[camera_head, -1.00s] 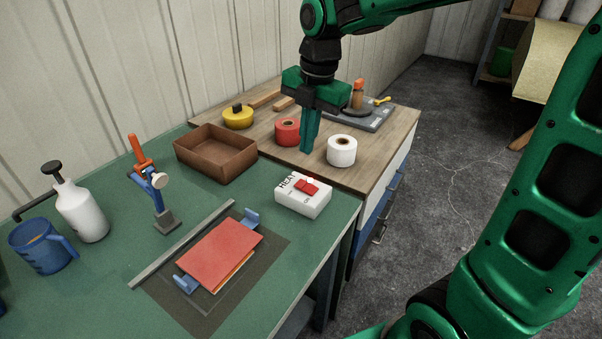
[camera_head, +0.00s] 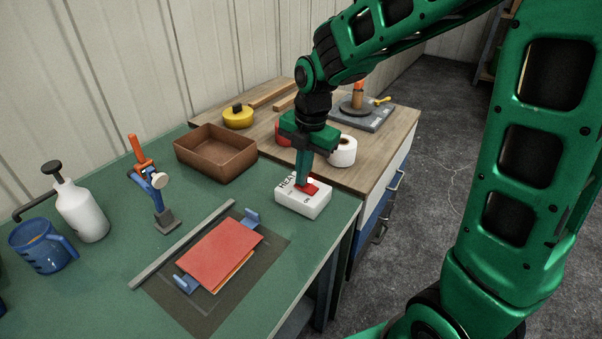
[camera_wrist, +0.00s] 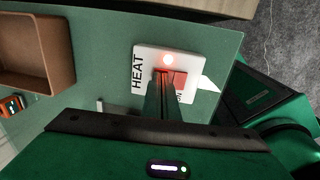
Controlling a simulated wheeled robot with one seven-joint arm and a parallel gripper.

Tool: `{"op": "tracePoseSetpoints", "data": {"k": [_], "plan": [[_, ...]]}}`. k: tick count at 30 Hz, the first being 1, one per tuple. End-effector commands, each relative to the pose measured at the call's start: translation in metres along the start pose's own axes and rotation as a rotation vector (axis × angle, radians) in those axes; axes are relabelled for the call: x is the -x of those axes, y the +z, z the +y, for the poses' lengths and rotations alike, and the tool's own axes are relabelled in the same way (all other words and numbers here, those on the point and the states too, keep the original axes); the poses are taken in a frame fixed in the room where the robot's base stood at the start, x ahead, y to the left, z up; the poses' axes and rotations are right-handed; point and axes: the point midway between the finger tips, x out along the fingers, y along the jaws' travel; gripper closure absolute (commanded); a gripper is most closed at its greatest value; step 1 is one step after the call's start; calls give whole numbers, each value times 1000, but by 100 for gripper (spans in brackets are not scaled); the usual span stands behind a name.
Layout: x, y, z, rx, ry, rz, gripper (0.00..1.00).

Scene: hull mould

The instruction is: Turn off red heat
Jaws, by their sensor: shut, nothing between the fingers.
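The white heat box (camera_head: 296,201) marked HEAT sits on the green bench near its right end. Its red switch (camera_head: 312,189) is on top, partly hidden behind my fingers.
A brown tray (camera_head: 216,153) stands behind left of the box. A red block (camera_head: 219,253) lies in front on a dark mat. White tape (camera_head: 343,152) and red tape (camera_head: 282,132) stand on the wooden top behind. A clamp (camera_head: 150,180) stands at left.

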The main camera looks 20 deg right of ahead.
Motion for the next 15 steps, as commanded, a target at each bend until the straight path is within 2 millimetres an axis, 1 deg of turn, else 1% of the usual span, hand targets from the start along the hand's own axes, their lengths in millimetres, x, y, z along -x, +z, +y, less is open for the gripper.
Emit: {"op": "tracePoseSetpoints", "data": {"k": [4,8,15], "plan": [[0,-2,2,4,-4,1,100],[-3,-8,7,17,-23,2,100],[-3,-7,6,15,-23,1,100]]}}
